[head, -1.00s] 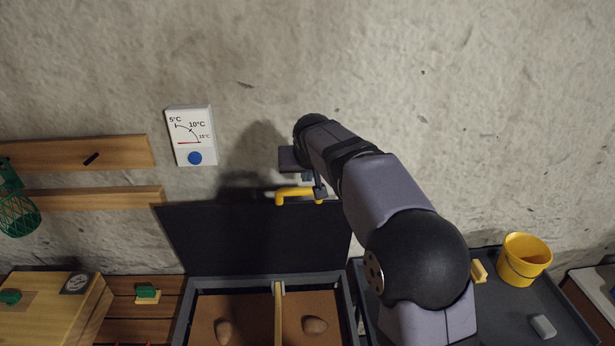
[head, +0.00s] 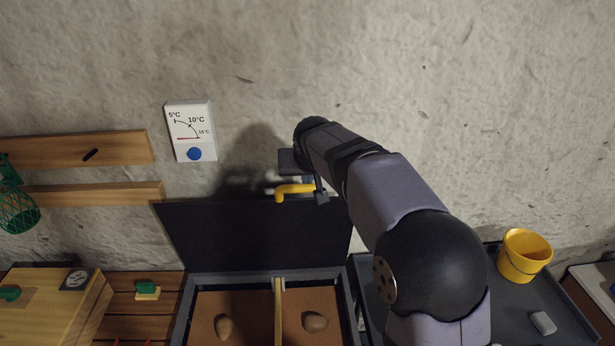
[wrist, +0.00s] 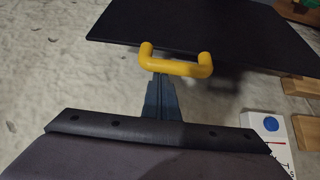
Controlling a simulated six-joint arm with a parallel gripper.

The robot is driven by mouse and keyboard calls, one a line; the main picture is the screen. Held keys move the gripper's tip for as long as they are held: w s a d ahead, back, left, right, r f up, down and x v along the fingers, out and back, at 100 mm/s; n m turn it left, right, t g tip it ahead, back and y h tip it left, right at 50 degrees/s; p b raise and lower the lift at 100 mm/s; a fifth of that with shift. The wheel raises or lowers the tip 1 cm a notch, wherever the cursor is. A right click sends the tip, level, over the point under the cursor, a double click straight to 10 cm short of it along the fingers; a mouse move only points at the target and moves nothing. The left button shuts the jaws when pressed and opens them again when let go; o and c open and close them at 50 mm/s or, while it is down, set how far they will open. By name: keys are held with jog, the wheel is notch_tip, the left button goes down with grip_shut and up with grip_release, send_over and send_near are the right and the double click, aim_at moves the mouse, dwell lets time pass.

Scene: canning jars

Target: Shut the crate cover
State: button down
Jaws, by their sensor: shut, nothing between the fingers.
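The crate cover (head: 250,240) is a dark panel standing open and upright at the back of the crate (head: 262,277), against the wall side. A yellow handle (head: 293,188) sits at its upper edge. In the wrist view the cover (wrist: 205,25) fills the top, with the handle (wrist: 176,67) along its near edge. My gripper (head: 321,196) is shut and empty at the right end of the handle. In the wrist view my gripper (wrist: 160,80) points at the handle's bar; I cannot tell whether it touches.
The crate's two compartments hold brown lumps (head: 315,321). A yellow bucket (head: 524,256) stands in a dark tray (head: 500,320) to the right. A wall thermometer (head: 190,131) and wooden rails (head: 80,148) are to the left. A wooden box (head: 45,310) stands at lower left.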

jog(key=s+f+t+b, duration=0.1)
jog(key=s+f+b, duration=0.4)
jog(key=s+b, duration=0.95)
jog(key=s+f+t+b, duration=0.1)
jog(key=s+f+b, duration=0.5)
jog(key=b, duration=1.7)
jog(key=s+f+t+b, duration=1.1)
jog(key=f+b, duration=0.4)
jog(key=b, duration=3.1)
jog(key=shift+s+b, duration=0.4)
jog(key=shift+s, duration=0.15)
jog(key=shift+f, duration=0.1)
notch_tip(320, 180, up, 10)
jog(key=p, duration=0.8)
